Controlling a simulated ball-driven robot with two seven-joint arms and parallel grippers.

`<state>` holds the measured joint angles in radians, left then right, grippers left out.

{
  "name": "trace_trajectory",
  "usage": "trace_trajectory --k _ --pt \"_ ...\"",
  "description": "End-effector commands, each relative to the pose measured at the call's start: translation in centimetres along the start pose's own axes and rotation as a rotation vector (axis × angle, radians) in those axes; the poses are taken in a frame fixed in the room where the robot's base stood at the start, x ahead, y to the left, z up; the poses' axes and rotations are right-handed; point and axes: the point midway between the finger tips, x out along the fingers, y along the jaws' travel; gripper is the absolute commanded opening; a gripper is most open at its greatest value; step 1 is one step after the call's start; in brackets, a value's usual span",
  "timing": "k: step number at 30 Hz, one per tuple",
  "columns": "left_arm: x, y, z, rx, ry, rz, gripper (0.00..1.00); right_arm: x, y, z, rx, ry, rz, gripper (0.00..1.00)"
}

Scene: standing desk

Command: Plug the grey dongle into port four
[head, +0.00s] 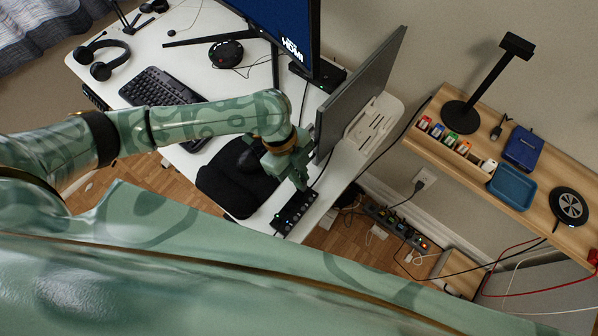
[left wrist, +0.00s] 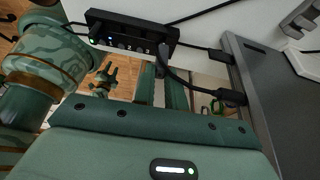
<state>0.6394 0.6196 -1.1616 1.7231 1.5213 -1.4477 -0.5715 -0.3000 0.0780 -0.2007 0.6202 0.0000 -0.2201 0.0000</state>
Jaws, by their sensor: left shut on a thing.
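My left gripper (head: 302,183) is over the front edge of the desk, beside the black hub (head: 295,212). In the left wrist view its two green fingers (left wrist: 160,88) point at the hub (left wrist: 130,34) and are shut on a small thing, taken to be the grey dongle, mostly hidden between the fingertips. The hub has numbered marks and small lights. I cannot tell whether the held thing touches a port. A small green gripper, apparently my right one (left wrist: 104,78), shows far below; its jaws are unclear.
A mouse pad (head: 215,185), a keyboard (head: 160,90) and monitors (head: 360,85) are around the arm. A black cable (left wrist: 195,85) runs from the hub past the fingers. A wooden shelf (head: 540,215) with a blue tray (head: 512,187) stands at right, clear of the gripper.

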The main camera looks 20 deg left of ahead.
Motion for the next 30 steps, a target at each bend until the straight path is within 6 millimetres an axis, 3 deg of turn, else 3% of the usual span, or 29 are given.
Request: trace_trajectory --k 30 --pt "0.33 0.03 0.14 0.000 0.000 0.001 0.00 -0.50 0.30 -0.06 0.000 0.002 0.004 0.36"
